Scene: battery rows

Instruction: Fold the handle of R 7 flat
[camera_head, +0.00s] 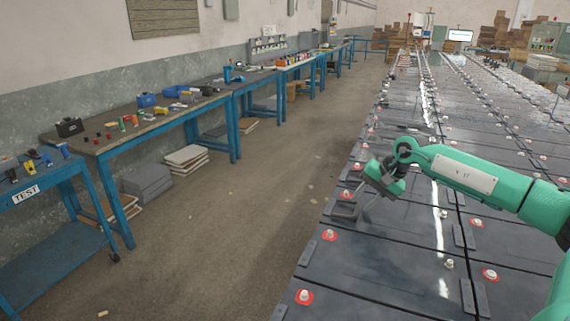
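My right gripper (368,200) is at the near left edge of the dark battery rows, its green wrist tilted down to the left. Its grey fingers are small and dark against the battery tops. I cannot tell how far apart they are. A dark battery handle (344,211) just left of the fingers looks raised like a loop, unlike the flat strips nearby. I cannot tell whether the fingers touch it. No R 7 label is readable, so I cannot confirm this is its handle. My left gripper is not in view.
Battery rows (375,258) fill the right side, with flat handles (308,254) and white terminals on red rings (305,296). An open floor aisle (240,215) separates them from blue workbenches (150,135) along the wall. A blue TEST cart (50,245) stands at the near left.

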